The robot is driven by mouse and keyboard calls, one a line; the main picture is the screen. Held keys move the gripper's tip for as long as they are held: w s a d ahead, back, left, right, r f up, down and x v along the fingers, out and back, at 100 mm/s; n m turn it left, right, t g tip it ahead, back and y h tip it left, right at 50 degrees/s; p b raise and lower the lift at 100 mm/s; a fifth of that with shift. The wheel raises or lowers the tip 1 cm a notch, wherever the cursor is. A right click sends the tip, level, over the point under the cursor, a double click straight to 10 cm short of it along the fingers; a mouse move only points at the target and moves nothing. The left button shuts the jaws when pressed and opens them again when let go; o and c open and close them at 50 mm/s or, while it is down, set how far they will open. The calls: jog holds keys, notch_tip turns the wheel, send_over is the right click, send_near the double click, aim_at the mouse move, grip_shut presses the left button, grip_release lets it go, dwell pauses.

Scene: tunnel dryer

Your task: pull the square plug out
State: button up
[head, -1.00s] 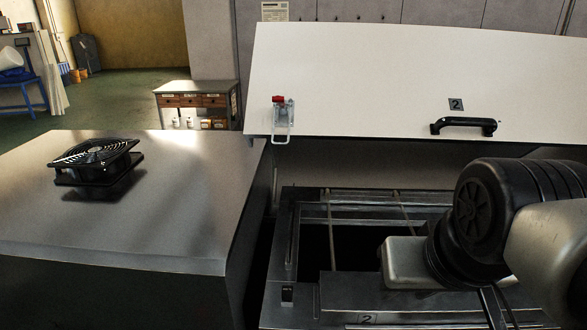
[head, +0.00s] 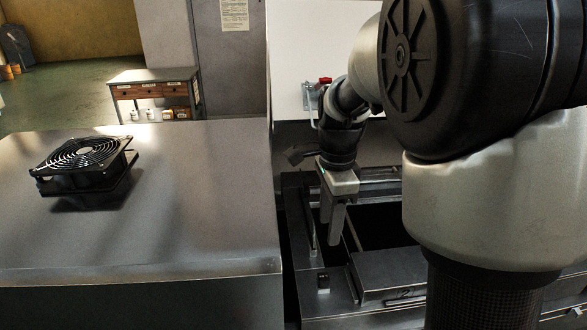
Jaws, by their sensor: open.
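A small dark square block (head: 323,281), which looks like the square plug, sits at the near left corner of the dryer's metal frame. It is small in the head view, and I cannot tell how deep it sits. My gripper (head: 332,230) points down over the left part of the open bay, above and beyond the block in the picture. Its jaws are open with nothing between them, and it appears apart from the block. My arm hides the right part of the bay and most of the lid.
The raised white lid (head: 287,85) stands behind, with a red-tipped latch (head: 325,82). A black fan (head: 86,165) rests on the grey housing top (head: 190,220) at left, which is otherwise clear. The dark bay opening (head: 385,225) lies right of my gripper.

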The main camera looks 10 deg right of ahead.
aim_at(324, 277)
jog(key=shift+m, duration=0.3)
jog(key=f, duration=1.2)
jog(key=f+b, duration=0.1)
jog(key=f, duration=0.5)
jog(key=shift+w, duration=0.25)
grip_shut()
jog(key=shift+r+p, duration=0.65)
jog(key=shift+r, duration=0.05)
jog(key=shift+r+p, duration=0.7)
jog(key=shift+r, duration=0.1)
jog(key=shift+r, duration=0.1)
jog(key=shift+r+p, duration=1.65)
jog(key=shift+r, duration=0.45)
